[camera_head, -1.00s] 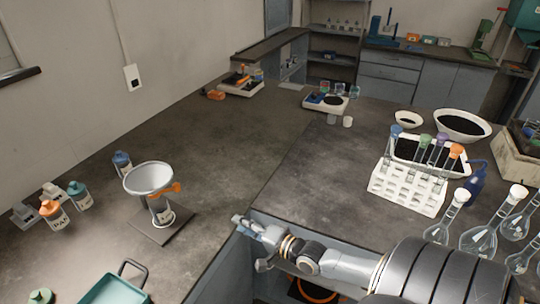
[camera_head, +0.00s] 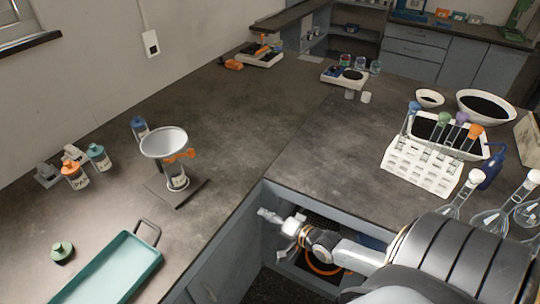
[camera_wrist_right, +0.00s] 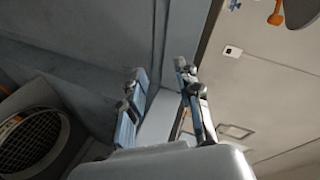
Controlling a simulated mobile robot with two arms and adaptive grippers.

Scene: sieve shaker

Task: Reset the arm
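My right gripper (camera_head: 268,214) shows in the head view beside the inner corner of the bench, over the open gap in front of the cabinet. In the right wrist view my right gripper (camera_wrist_right: 158,76) has its two fingers apart, with nothing between them. My right arm (camera_head: 355,255) reaches in from the lower right. My left gripper and left arm are not in view.
A white funnel dish (camera_head: 164,142) stands on the left bench near a teal tray (camera_head: 112,270) and several bottles. A white tube rack (camera_head: 425,168) and flasks (camera_head: 490,220) stand right. A round mesh-topped thing (camera_wrist_right: 30,140) lies below. The middle bench is clear.

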